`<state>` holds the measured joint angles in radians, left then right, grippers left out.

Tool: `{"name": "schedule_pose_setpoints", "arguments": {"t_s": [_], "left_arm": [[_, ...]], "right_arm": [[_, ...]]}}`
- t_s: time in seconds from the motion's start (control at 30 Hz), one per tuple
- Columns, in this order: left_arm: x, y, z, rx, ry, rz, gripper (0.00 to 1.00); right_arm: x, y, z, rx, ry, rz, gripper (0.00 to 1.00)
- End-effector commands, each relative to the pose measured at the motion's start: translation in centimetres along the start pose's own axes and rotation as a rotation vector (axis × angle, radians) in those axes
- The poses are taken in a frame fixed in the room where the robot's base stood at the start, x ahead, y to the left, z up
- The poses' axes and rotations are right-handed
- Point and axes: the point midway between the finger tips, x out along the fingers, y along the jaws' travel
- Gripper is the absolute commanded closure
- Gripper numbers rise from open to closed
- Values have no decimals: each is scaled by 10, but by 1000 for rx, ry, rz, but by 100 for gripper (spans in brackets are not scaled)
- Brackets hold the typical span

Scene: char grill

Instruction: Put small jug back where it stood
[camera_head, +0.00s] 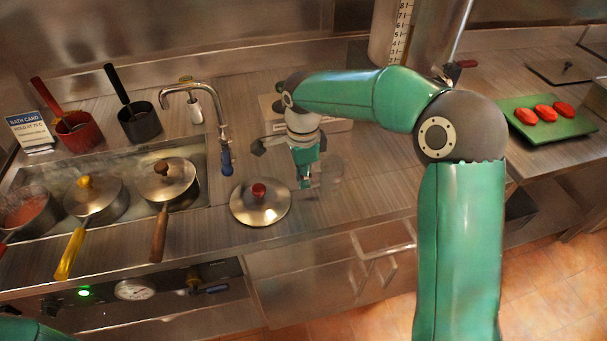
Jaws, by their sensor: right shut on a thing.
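The small jug (332,168) looks like a clear, faint glass shape just to the right of my right gripper (306,182). That gripper points down over the counter, to the right of the steel lid, and is shut on the jug. The jug's outline is hard to make out, and I cannot tell whether its base touches the counter. My left gripper is out of the picture.
A steel lid with a red knob (259,190) lies left of my right gripper. Lidded pots (168,183) sit in the bath at left, near a tap (222,125). A green board (550,125) holds red pieces.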

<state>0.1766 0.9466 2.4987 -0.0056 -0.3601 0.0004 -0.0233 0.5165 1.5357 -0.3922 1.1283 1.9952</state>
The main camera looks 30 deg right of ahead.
Motion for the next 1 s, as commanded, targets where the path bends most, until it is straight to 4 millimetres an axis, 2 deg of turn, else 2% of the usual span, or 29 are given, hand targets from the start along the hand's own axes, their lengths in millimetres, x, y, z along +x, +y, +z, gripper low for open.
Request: {"name": "schedule_pose_setpoints", "arguments": {"t_s": [0.17, 0.2, 0.33, 0.6, 0.77, 0.87, 1.0], "left_arm": [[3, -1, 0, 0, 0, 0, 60], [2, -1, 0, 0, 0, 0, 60], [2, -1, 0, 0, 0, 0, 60], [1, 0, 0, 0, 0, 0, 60], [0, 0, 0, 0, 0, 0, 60], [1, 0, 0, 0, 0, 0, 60], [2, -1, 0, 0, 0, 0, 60]], "right_arm": [[3, 0, 0, 0, 0, 0, 100], [2, 0, 0, 0, 0, 0, 81], [1, 0, 0, -1, 0, 0, 61], [1, 0, 0, -1, 0, 0, 61], [-6, 0, 1, -1, 0, -1, 61], [-18, -1, 1, -1, 0, -3, 61], [-45, -2, 1, -1, -1, -6, 61]]}}
